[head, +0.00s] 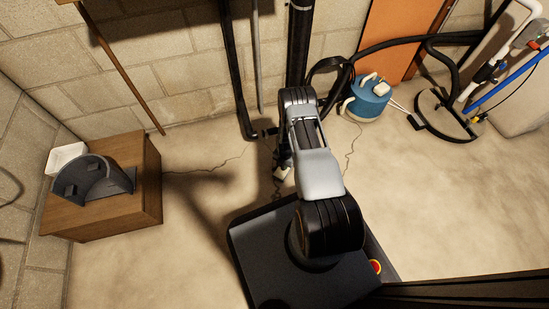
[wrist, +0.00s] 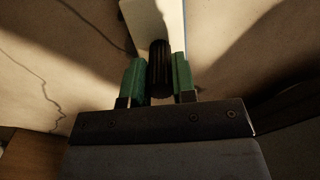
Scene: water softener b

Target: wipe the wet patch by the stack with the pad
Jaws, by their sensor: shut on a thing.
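My gripper (wrist: 158,82) has green fingertips, which are shut on the black ribbed handle (wrist: 160,66) of the pad. The pad's pale, flat head (wrist: 153,20) extends beyond the fingers in the wrist view, with a thin blue edge on its right. In the head view a small pale part of the pad (head: 283,173) shows low by the wall, below my arm. The stack, a thick black vertical pipe (head: 299,40), stands against the block wall just behind my arm. I cannot make out the wet patch; my arm and shadows cover part of that floor. Whether the pad touches the floor is unclear.
A second black pipe (head: 236,75) runs down the wall left of the stack. A blue canister (head: 369,100) and black hoses stand right. A wooden box (head: 150,185) with a grey curved piece (head: 105,178) and white tray (head: 64,157) is left. Floor between is clear.

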